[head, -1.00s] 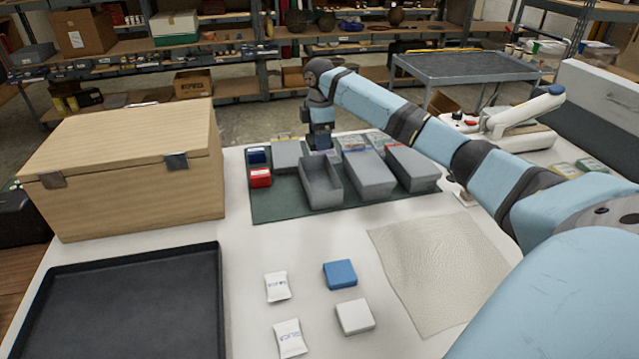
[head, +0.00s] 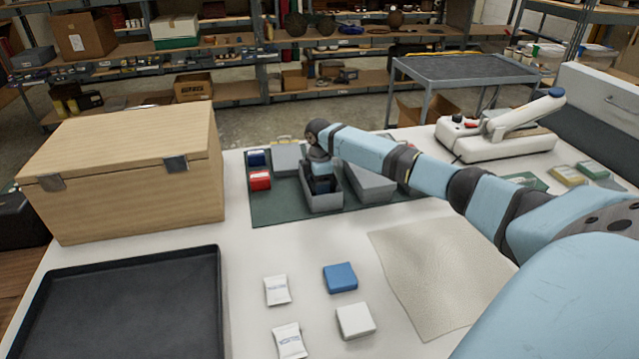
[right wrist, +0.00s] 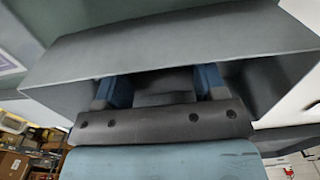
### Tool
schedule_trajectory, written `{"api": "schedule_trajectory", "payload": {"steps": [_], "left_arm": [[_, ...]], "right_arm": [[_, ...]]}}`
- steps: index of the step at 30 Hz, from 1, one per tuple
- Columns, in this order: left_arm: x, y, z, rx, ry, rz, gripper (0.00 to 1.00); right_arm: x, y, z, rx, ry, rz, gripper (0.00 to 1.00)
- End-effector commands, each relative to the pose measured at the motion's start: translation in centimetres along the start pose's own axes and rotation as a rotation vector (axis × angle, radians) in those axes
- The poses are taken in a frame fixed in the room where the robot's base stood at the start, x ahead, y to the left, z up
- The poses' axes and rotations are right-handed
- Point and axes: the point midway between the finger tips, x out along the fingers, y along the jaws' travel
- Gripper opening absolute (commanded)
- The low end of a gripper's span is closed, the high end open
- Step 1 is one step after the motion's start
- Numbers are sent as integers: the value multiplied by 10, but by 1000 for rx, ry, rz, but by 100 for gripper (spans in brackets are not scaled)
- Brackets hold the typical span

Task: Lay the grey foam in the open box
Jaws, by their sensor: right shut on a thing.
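The open grey box (head: 322,202) stands on a dark green mat (head: 270,213) in the head view, with its long side pointing away from me. My right gripper (head: 321,185) reaches down into it from above. In the right wrist view the box walls (right wrist: 270,45) surround the gripper (right wrist: 162,84). Its two blue fingers are shut on a grey piece (right wrist: 165,78), which looks like the grey foam. Most of that piece is hidden by the gripper and the box, so I cannot tell whether it touches the bottom. My left gripper is not in view.
Closed grey boxes (head: 372,185) stand close on the right. Small blue and red boxes (head: 260,181) are on the left of the mat. A wooden chest (head: 125,165), a black tray (head: 130,305), small packets (head: 277,290) and a cream cloth (head: 440,275) lie around.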

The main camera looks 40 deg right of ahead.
Motion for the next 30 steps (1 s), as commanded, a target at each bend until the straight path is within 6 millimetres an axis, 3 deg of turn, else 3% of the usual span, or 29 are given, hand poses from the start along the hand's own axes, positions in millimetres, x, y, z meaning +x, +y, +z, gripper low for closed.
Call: {"api": "schedule_trajectory", "payload": {"steps": [7,8,11,21,26,30], "left_arm": [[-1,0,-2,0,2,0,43],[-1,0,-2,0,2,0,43],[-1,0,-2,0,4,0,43],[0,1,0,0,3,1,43],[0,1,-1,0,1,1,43],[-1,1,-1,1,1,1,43]], "right_arm": [[2,0,0,0,0,0,39],[2,0,0,0,0,0,69],[2,0,0,0,0,0,90],[-2,1,0,0,0,2,90],[-27,1,0,-1,1,4,90],[-57,1,0,-1,1,4,90]]}}
